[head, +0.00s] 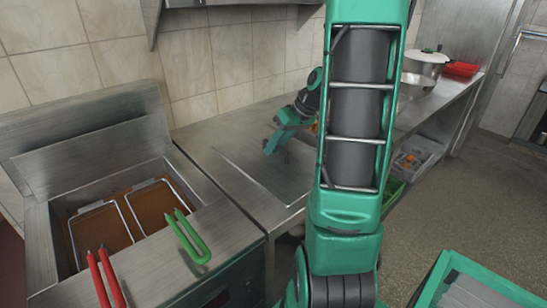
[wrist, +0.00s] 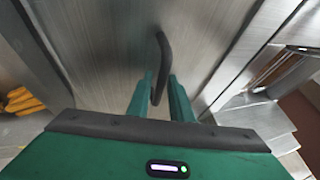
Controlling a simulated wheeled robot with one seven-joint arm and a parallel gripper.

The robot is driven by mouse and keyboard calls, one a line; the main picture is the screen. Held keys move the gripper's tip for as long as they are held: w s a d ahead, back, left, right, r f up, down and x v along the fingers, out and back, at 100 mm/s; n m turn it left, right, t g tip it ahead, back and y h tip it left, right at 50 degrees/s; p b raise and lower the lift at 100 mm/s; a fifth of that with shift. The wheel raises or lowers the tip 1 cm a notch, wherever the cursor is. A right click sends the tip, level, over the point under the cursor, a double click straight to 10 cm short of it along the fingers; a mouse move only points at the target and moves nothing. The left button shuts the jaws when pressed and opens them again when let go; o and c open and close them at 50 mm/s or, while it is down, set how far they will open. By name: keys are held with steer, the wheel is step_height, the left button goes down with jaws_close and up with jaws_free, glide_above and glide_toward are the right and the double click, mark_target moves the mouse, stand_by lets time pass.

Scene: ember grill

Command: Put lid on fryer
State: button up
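The lid (head: 240,165) appears to be the flat metal panel lying on the steel counter right of the fryer. In the wrist view the brushed metal panel (wrist: 105,50) carries a dark curved handle (wrist: 161,50). My gripper (head: 268,150) is low over the panel. In the wrist view its two green fingers (wrist: 160,84) stand on either side of the handle, with a gap showing on the left. The fryer (head: 40,225) is at the left, its well uncovered, with two wire baskets (head: 100,205) in brown oil.
A red basket handle (head: 106,280) and a green one (head: 188,238) stick out over the fryer's front edge. A raised steel back panel (head: 90,130) stands behind the well. A pot (head: 425,68) and red tray (head: 461,69) stand on the far counter. Yellow pieces (wrist: 22,100) lie beside the panel.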

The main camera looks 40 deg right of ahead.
jaws_close()
steer(key=shift+r, duration=0.15)
